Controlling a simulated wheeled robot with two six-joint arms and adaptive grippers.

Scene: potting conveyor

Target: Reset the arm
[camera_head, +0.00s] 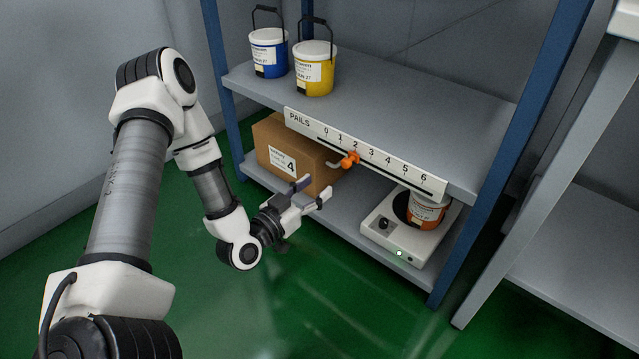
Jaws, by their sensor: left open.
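My left arm comes in from the left, and its gripper (315,190) is open and empty. It hangs in front of the shelf unit, by the right end of a cardboard box (275,146) on the lower shelf. In the picture the gripper overlaps the edge of the lower shelf (348,228); I cannot tell how close it is. My right gripper is not in view.
A blue pail (268,55) and a yellow pail (314,72) stand on the upper shelf (420,95). A PAILS scale (388,163) with an orange pointer (349,160) runs along its front. Below, an orange pail (427,211) stands on a white hotplate-like device (385,237). Green floor is clear in front.

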